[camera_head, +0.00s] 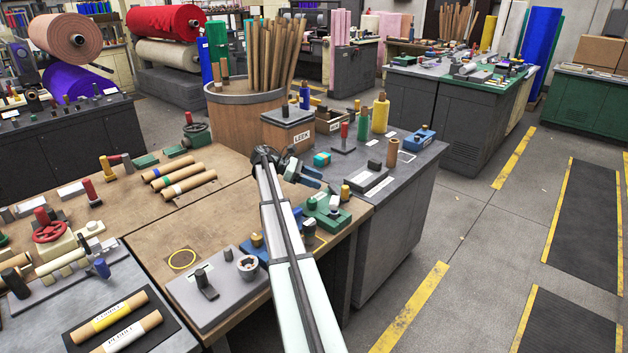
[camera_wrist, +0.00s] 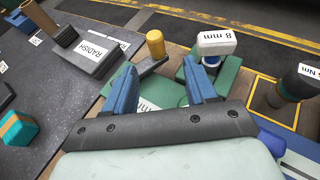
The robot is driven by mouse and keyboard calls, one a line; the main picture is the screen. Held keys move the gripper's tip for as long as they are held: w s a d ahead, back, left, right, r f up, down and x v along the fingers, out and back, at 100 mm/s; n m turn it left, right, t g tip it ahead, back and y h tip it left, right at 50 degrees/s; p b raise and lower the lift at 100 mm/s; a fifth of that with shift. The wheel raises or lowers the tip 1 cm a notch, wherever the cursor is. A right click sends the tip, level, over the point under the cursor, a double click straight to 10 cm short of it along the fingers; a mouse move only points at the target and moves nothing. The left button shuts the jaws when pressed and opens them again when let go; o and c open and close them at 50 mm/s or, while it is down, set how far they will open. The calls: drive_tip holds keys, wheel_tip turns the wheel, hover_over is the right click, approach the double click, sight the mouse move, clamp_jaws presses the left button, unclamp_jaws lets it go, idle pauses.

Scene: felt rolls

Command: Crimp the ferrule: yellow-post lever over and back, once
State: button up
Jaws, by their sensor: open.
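In the wrist view a yellow post (camera_wrist: 155,43) stands upright beyond my gripper (camera_wrist: 158,78), on or next to a dark lever bar that slants down toward the left finger. A green base (camera_wrist: 160,92) with a partly hidden white label lies under it. My gripper is open, its two blue fingers apart with nothing between them. In the head view my gripper (camera_head: 312,180) hangs above the right table edge, behind the green base (camera_head: 326,214) and a yellow post (camera_head: 345,192). I cannot make out a ferrule.
A white block marked 8 mm (camera_wrist: 216,42) stands on a green fixture at right. A grey RADISH box (camera_wrist: 94,50) is at left. Another yellow post (camera_head: 105,168) stands on the left bench, beside a red-handled lever. A grey fixture plate (camera_head: 210,295) lies in front.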

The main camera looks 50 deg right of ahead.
drive_tip(key=shift+d, duration=0.1)
wheel_tip(320, 180, up, 6)
drive_tip(key=m, duration=0.2)
hover_over(345, 187)
drive_tip(key=w+a, duration=0.2)
drive_tip(key=w, duration=0.1)
drive_tip(key=s+d+r+t+y, duration=0.2)
drive_tip(key=s+r, duration=0.4)
drive_tip(key=w+a+f+n+t+y, duration=0.2)
drive_tip(key=w+a+f+n+t, duration=0.15)
drive_tip(key=w+n+t, duration=0.2)
drive_tip(key=shift+t, duration=0.25)
drive_tip(key=x, duration=1.2)
drive_tip(key=shift+w+f, duration=0.15)
drive_tip(key=shift+f, duration=0.25)
drive_tip(key=shift+c, duration=0.2)
clamp_jaws()
